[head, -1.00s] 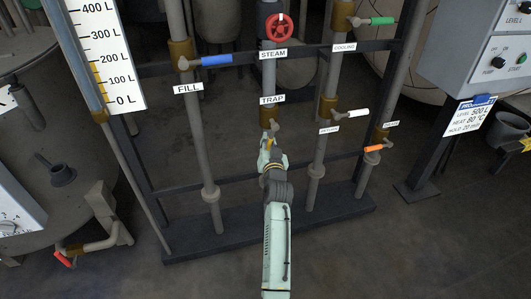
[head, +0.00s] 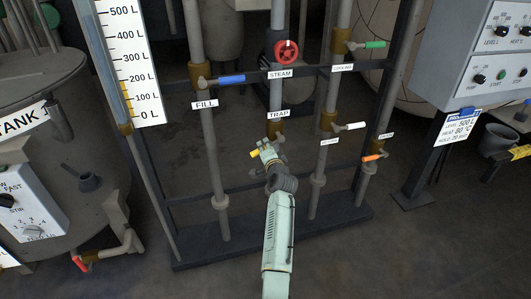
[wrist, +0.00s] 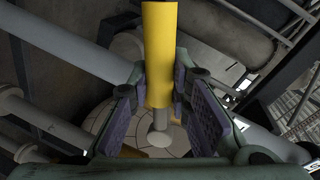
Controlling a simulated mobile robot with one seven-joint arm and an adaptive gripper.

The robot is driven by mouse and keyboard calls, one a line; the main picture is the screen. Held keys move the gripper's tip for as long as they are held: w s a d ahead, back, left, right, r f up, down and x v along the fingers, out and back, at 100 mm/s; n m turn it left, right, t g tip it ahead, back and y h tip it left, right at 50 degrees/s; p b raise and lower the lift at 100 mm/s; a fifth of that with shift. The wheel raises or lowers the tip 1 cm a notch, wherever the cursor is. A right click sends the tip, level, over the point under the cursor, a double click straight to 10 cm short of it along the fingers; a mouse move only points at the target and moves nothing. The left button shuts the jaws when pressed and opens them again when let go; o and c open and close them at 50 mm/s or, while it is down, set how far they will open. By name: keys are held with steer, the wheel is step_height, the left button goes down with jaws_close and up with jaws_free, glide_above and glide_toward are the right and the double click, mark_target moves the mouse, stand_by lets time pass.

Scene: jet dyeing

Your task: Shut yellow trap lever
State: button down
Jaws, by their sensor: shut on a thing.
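The yellow trap lever (head: 254,153) sits on the middle pipe, below the TRAP label (head: 278,114). Its yellow end sticks out to the left of my gripper (head: 267,153), so the lever lies across the pipe. In the wrist view the yellow handle (wrist: 158,50) runs between the two purple-padded fingers of my gripper (wrist: 160,95), which are closed around it. The grey stem of the lever shows below the handle. My gripper hides most of the lever's inner part in the head view.
Other levers are close by: blue FILL (head: 231,79), green COOLING (head: 375,44), white (head: 355,126) and orange (head: 372,158). The red STEAM wheel (head: 286,51) is above. A dark frame bar (head: 240,185) crosses behind my gripper. The floor in front is clear.

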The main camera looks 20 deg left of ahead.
steer(key=shift+a+r+m+p, duration=0.25)
steer(key=shift+r+m+p, duration=0.2)
steer(key=shift+r+m, duration=0.3)
steer(key=shift+s+r+m+g+y+p, duration=0.1)
steer(key=shift+r+m+g+y+p, duration=0.4)
steer(key=shift+r+m+p, duration=0.4)
steer(key=shift+m, duration=0.35)
steer(key=c, duration=1.5)
jaws_free()
steer(key=shift+f, duration=0.2)
steer(key=shift+o, duration=0.2)
steer(key=shift+s+d, duration=0.1)
steer(key=shift+s, duration=0.1)
steer(key=v, duration=1.1)
steer(key=shift+s+d, duration=0.2)
steer(key=shift+s, duration=0.05)
